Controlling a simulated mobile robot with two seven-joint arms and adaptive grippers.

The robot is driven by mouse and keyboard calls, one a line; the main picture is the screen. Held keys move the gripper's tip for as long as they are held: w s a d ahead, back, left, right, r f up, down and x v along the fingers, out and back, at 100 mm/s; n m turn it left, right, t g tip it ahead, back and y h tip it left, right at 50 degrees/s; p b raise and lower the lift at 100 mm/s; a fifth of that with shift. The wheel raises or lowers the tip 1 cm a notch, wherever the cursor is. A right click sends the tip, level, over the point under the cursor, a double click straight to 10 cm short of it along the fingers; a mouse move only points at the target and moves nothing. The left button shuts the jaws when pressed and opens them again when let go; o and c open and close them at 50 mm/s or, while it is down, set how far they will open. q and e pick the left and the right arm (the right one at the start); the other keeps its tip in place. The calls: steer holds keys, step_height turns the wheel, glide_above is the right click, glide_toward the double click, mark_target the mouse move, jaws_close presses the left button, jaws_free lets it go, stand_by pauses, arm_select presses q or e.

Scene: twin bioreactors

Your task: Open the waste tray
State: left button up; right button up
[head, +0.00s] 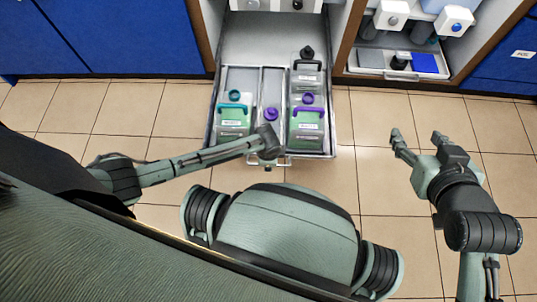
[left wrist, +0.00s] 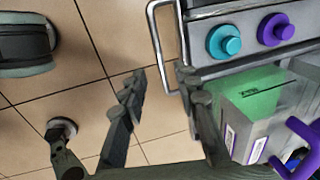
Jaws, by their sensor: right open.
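The waste tray (head: 328,135) is a metal drawer that stands pulled out from the middle cabinet over the floor in the head view. It holds several translucent containers of green liquid with teal and purple caps or handles. Its bar handle (left wrist: 155,42) is at the front in the left wrist view. My left gripper (head: 268,145) is at the tray's front edge; its fingers are apart in the left wrist view (left wrist: 160,80), with one end of the handle showing between them. I cannot tell whether they touch it. My right gripper (head: 418,138) is open and empty above the floor, right of the tray.
Blue cabinets (head: 125,35) stand left and right. The right compartment holds a shallow tray (head: 385,75) with grey and blue boxes below white units. The tiled floor (head: 375,175) is free on both sides of the drawer.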

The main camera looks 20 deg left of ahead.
arm_select(q)
step_height(320, 180, up, 6)
steer(key=s, duration=0.1)
steer(key=shift+d, duration=0.15)
steer(key=shift+s, duration=0.1)
stand_by(0.4)
